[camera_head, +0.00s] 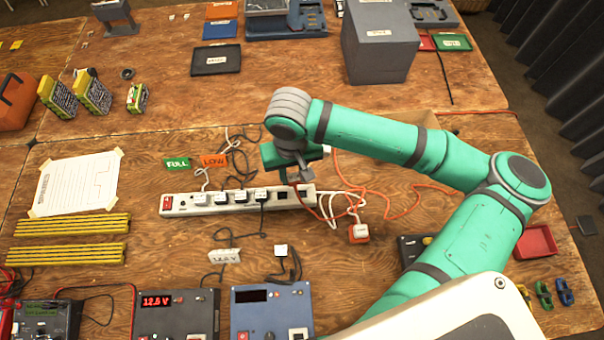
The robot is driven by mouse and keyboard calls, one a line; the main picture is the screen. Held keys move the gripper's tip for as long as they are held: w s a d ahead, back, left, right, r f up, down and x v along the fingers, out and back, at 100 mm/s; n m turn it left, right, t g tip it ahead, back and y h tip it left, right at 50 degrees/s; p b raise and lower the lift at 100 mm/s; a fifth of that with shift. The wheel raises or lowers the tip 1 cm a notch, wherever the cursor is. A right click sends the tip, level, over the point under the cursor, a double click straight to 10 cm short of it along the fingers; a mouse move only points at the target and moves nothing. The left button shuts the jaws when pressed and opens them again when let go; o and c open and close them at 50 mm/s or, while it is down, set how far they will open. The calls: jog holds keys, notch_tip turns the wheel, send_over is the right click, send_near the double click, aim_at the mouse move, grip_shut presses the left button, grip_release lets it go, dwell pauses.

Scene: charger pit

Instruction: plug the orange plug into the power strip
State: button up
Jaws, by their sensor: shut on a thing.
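The power strip (222,207) is a long pale grey bar lying across the middle of the table. A red switch (167,203) is at its left end. Several white plugs sit in it, and dark sockets (282,197) without plugs show toward its right end. My gripper (296,180) points down just above the right part of the strip. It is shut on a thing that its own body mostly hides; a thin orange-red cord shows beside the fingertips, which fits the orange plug. I cannot tell whether the held thing touches the strip.
FULL (176,163) and LOW (214,160) tags lie behind the strip. Meter boxes (272,312) stand in front. A grey box (379,45) stands at the back.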

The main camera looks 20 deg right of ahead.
jog(key=shift+s+d+f+m, duration=0.25)
jog(key=shift+d+f+m, duration=0.1)
jog(key=shift+f, duration=0.5)
jog(key=shift+s+d+f+m, duration=0.2)
jog(key=shift+d+f+m, duration=0.1)
jog(key=shift+f, duration=0.6)
jog(key=shift+s+d+f+m, duration=0.25)
jog(key=shift+d+f+m, duration=0.1)
jog(key=shift+f, duration=1.2)
jog(key=shift+f, duration=0.7)
dwell(0.8)
jog(key=o, duration=1.5)
jog(key=shift+r, duration=0.15)
